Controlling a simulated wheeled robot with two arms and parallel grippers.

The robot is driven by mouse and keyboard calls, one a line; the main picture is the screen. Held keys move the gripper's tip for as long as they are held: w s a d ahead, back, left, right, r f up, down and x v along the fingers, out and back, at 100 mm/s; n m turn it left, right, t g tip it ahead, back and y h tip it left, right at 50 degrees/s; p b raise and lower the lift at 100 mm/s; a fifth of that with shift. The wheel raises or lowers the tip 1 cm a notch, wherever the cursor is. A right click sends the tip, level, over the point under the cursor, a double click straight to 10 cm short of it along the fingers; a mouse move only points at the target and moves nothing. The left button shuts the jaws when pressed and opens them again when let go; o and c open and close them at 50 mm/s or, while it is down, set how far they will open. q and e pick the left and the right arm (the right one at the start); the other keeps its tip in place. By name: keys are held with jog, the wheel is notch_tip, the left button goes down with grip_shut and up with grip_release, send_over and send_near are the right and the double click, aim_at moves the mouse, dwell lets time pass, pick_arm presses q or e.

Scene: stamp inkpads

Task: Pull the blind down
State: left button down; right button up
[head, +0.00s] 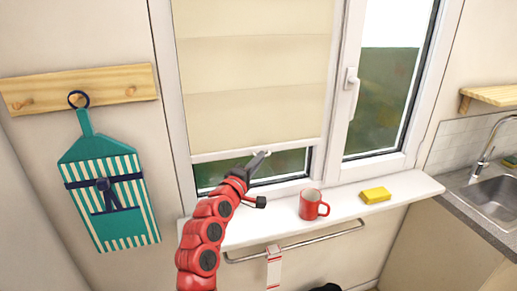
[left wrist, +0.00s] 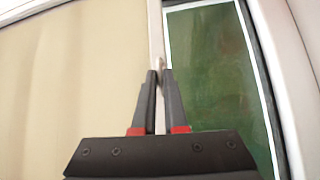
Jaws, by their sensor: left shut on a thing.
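The cream blind (head: 255,75) hangs over the left window pane and covers most of it. Its pale bottom bar (head: 225,155) sits above a narrow strip of uncovered glass. My left gripper (head: 262,157) is at this bar, near its middle, shut on the blind's bar or a small pull on it. In the left wrist view the blind (left wrist: 75,85) fills the left side. The two dark fingertips (left wrist: 160,74) are close together over the pale bar (left wrist: 155,30); the exact grip point is mostly hidden between them. My right gripper is not in view.
Below the blind is a white sill (head: 270,225) with a red mug (head: 311,204) and a yellow sponge (head: 376,195). A white-handled window (head: 351,90) is to the right. A rail (head: 320,236) with a cloth (head: 274,265) runs under the sill. A striped apron (head: 105,190) hangs left.

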pick_arm(q)
notch_tip(320, 180, down, 17)
jog(key=b, duration=1)
jog(key=c, duration=1)
grip_release()
jog(key=shift+o, duration=0.2)
jog(key=b+v, duration=0.1)
jog(key=v, duration=1.6)
jog(key=shift+s+a+r+b, duration=0.1)
jog(key=shift+s+a+b, duration=0.1)
jog(key=shift+b, duration=0.15)
